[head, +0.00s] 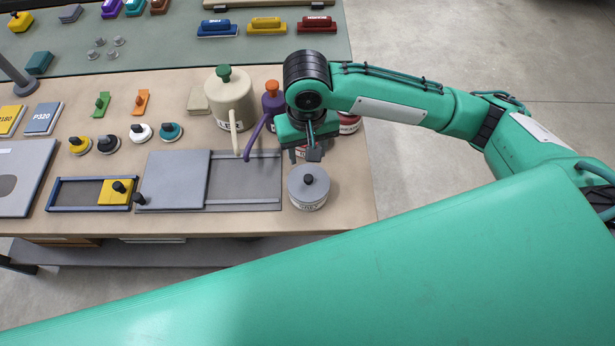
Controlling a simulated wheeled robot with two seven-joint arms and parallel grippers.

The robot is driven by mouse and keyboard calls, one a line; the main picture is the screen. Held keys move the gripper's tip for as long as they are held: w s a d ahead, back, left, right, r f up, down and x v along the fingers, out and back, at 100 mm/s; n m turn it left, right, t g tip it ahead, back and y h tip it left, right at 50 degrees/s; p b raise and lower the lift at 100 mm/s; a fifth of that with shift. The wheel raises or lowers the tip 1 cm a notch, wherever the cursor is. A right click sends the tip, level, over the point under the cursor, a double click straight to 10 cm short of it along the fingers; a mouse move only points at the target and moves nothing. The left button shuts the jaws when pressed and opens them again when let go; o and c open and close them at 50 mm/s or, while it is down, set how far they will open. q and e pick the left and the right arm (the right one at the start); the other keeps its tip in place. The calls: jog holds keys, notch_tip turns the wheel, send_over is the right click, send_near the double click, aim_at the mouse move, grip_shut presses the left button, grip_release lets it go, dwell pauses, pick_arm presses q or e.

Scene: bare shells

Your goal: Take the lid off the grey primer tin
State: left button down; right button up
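The grey primer tin (308,204) stands at the front right of the tan table, near its right edge. Its grey lid (297,188) is on, with a black knob (308,179) in the middle. My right gripper (314,155) points down just behind the tin, seen from above, and appears apart from the knob. Its dark fingers overlap in this view, so I cannot tell how far they are open. I see nothing held. My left gripper is not in view.
A beige can (232,97) and a purple can (270,104) with spouts stand behind left. A red-banded tin (349,123) is partly hidden by my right arm. A grey sliding-lid box (178,180) lies left of the tin. Open floor lies right.

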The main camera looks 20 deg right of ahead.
send_over(308, 177)
notch_tip(308, 177, down, 5)
jog(key=shift+r, duration=0.1)
notch_tip(308, 177, down, 5)
jog(key=shift+d+r+p, duration=0.1)
jog(key=shift+p, duration=1)
jog(key=shift+f, duration=0.35)
grip_shut()
jog(key=shift+r, duration=0.1)
